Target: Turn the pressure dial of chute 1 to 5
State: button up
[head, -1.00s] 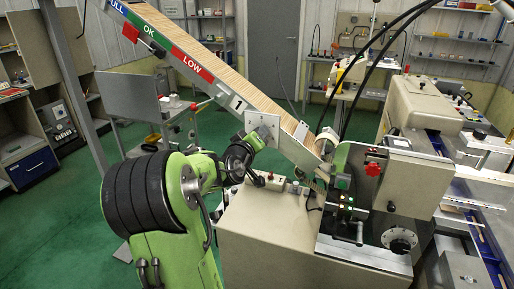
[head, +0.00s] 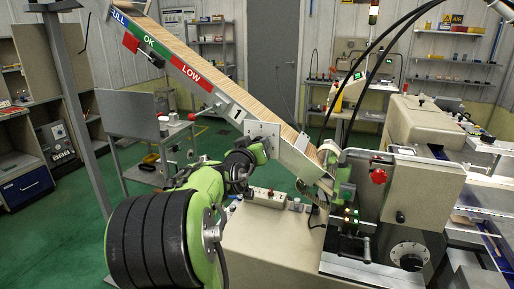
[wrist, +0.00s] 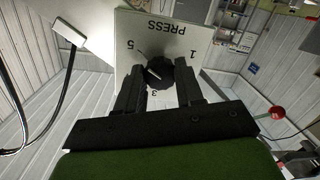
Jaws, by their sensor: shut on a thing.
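The pressure dial is a dark round knob (wrist: 160,73) on a pale plate (wrist: 140,28) marked PRESS, with 1, 3 and 5 around it, upside down in the wrist view. A light pointer line on the knob slants toward the upper left, on the side of the 5. My gripper (wrist: 160,82) is shut on the knob, one black finger on each side. In the head view, chute 1 (head: 215,95) slopes down to the right with its OK and LOW bands. My wrist is beside the chute's lower part there; the dial is hidden.
A beige machine housing (head: 265,235) stands below the chute. A grey cart (head: 135,125) stands behind my arm. Green floor is open at left.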

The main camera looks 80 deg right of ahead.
jog(key=shift+f, duration=0.2)
jog(key=o, duration=1)
jog(key=shift+r, duration=0.15)
jog(key=shift+a, duration=0.1)
jog(key=a, duration=0.5)
jog(key=a+r, duration=0.1)
jog(key=a, duration=0.9)
jog(key=shift+w+a+r, duration=0.15)
jog(key=shift+w+a, duration=0.15)
jog(key=shift+w, duration=0.05)
